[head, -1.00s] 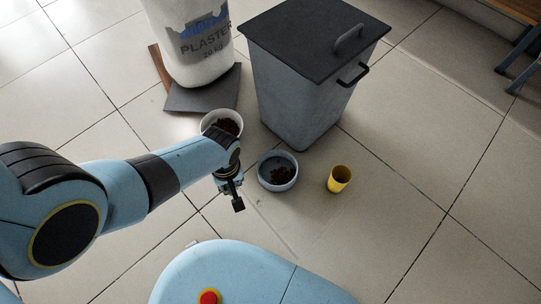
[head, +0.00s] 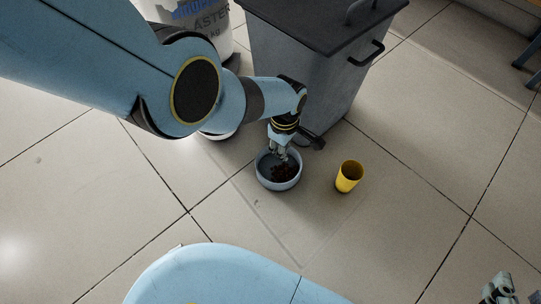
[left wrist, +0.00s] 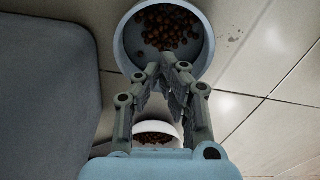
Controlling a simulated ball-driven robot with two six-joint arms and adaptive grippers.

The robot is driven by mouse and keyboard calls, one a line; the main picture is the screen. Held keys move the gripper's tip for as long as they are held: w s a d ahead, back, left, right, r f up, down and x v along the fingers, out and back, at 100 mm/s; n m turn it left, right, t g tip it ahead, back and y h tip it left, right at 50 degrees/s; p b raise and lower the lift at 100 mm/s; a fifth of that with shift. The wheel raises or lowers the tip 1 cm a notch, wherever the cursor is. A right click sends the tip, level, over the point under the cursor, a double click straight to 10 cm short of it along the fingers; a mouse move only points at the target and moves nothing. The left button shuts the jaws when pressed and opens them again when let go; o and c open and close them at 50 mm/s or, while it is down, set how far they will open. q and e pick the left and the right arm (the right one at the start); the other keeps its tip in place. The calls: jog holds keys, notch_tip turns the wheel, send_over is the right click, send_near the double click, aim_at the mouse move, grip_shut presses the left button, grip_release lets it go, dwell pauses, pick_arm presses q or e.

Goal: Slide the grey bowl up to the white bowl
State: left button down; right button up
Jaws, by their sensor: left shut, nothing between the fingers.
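The grey bowl (head: 280,186), blue-grey with brown pellets inside, stands on the floor below the bin's front in the head view. It fills the top middle of the left wrist view (left wrist: 122,45). The white bowl (head: 222,136) is mostly hidden behind my left arm; its pellets and rim show in the left wrist view (left wrist: 150,126). My left gripper (head: 282,157) points down at the grey bowl's far side, shut and empty, its tips overlapping the bowl's rim in the picture. Contact cannot be told. My right gripper (head: 497,290) is partly visible at the bottom right corner.
A large grey lidded bin (head: 290,75) stands close behind the grey bowl. A yellow cup (head: 349,177) stands to the bowl's right. A white plaster bucket (head: 222,32) is at the back, partly covered by my arm.

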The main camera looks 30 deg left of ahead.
aim_at(270, 163)
pick_arm(q)
notch_tip(270, 163, down, 2)
jog(key=shift+s+f+b, duration=0.1)
jog(key=shift+f+b, duration=0.15)
jog(key=shift+b, duration=0.55)
jog(key=shift+f+b, duration=0.55)
jog(key=shift+f, duration=0.2)
pick_arm(e)
jog(key=w+a+r+n+t+y, duration=0.1)
jog(key=w+r+t, duration=0.3)
jog(key=r, duration=0.3)
jog(key=w+a+r+n+t+y, duration=0.1)
jog(key=w+r+t, duration=0.3)
jog(key=r, duration=0.4)
pick_arm(q)
notch_tip(270, 163, down, 2)
jog(key=shift+f+b, duration=0.2)
jog(key=shift+b, duration=0.75)
jog(key=a, duration=0.3)
jog(key=shift+w, duration=0.3)
jog(key=shift+w+a, duration=0.15)
jog(key=shift+a, duration=0.35)
pick_arm(e)
notch_tip(270, 163, up, 13)
jog(key=s+a+n+t+y, duration=0.1)
jog(key=s+n+t+y, duration=0.1)
jog(key=t+y, duration=0.3)
jog(key=shift+a+r+n+t+y, duration=0.25)
jog(key=shift+n+y, duration=0.25)
jog(key=shift+n, duration=0.3)
